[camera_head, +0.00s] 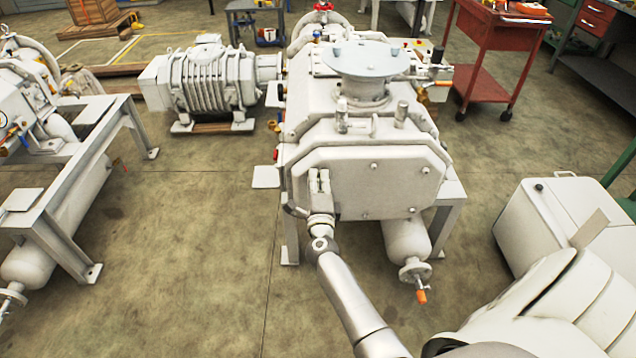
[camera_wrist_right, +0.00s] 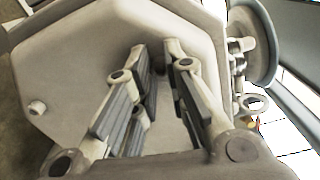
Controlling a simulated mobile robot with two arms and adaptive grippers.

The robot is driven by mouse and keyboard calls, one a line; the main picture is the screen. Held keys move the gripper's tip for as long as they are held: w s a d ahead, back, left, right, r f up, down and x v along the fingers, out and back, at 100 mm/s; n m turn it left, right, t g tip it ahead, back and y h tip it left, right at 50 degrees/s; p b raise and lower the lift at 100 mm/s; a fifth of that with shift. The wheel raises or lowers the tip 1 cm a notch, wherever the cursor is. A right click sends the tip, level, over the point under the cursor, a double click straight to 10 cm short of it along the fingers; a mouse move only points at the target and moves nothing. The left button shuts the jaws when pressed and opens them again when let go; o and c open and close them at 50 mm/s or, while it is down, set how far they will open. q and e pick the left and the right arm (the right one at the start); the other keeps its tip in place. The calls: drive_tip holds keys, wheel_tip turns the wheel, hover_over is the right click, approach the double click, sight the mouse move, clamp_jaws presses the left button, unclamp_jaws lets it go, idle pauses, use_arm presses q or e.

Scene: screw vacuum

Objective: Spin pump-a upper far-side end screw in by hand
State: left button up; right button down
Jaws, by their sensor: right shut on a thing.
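The large off-white pump (camera_head: 300,140) stands on a frame in the middle of the head view. Its angular end plate (camera_head: 375,193) faces me and also fills much of the right wrist view (camera_wrist_right: 85,60). My right gripper (camera_head: 319,180) is at the plate's upper left corner. In the right wrist view its fingertips (camera_wrist_right: 157,62) are against the plate, closed on a small dark screw end (camera_wrist_right: 159,69); the fingers hide most of this screw. It is hidden in the head view. My left gripper is not in view.
Other screw heads show on the plate, such as one at upper middle (camera_head: 374,166). A round flange (camera_head: 366,60) tops the pump. A cylinder with an orange-handled valve (camera_head: 421,296) lies below. A red cart (camera_head: 487,60) stands behind right.

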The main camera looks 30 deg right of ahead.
drive_tip(key=shift+s+f+m, duration=0.1)
drive_tip(key=shift+f+m, duration=0.1)
drive_tip(key=shift+m, duration=0.5)
drive_tip(key=c, duration=1.4)
unclamp_jaws()
drive_tip(key=shift+s+d, duration=0.1)
drive_tip(key=shift+r, duration=0.1)
drive_tip(key=v, duration=0.7)
drive_tip(key=shift+s+a, duration=0.15)
drive_tip(key=shift+a, duration=0.05)
